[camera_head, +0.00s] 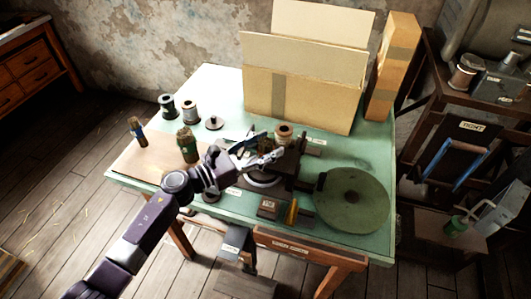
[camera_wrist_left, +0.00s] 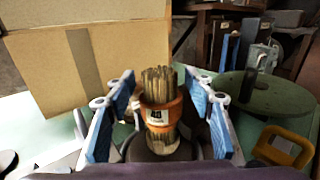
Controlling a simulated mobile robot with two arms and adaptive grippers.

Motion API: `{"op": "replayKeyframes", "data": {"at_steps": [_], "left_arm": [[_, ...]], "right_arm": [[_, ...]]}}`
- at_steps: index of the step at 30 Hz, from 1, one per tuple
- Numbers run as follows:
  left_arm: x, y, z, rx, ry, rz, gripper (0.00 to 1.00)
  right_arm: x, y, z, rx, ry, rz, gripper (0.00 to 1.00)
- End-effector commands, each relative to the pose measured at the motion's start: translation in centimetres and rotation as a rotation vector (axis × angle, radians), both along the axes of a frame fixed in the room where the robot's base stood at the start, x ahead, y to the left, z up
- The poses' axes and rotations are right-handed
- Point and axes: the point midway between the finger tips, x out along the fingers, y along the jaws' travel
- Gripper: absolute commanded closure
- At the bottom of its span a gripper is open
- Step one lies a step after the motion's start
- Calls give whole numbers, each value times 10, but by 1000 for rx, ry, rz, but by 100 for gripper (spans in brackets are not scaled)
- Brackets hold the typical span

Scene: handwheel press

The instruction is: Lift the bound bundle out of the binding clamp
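The bound bundle (camera_wrist_left: 160,85) is a tight sheaf of tan sticks with an orange band and a small label. It stands upright in the middle of the left wrist view. My left gripper (camera_wrist_left: 160,110) is open, with one blue-padded finger on each side of the bundle and a visible gap on both sides. In the head view my left gripper (camera_head: 257,149) reaches over the dark binding clamp (camera_head: 284,173), and its fingers partly hide the bundle. The lower end of the bundle and its seat in the clamp are hard to make out. My right gripper is not in view.
A large cardboard box (camera_head: 300,98) stands behind the clamp. A green round disc (camera_head: 351,200) lies to its right. Two other bundles, one green-banded (camera_head: 188,146) and one blue-banded (camera_head: 137,131), stand on a brown board at left. Spools (camera_head: 190,111) stand behind them.

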Motion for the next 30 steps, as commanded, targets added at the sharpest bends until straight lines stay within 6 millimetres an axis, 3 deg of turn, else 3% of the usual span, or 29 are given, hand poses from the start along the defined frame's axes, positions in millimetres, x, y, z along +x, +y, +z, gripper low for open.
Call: {"op": "replayKeyframes", "data": {"at_steps": [1, 11, 22, 30], "left_arm": [[0, 0, 0, 0, 0, 0, 56], [0, 0, 0, -1, 0, 0, 90], [-2, 4, 3, 1, -1, 1, 91], [-13, 21, 18, 2, -1, 1, 91]], "right_arm": [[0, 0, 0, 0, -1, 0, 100], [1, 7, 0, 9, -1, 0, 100], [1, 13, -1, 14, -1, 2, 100], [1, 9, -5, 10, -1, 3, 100]]}}
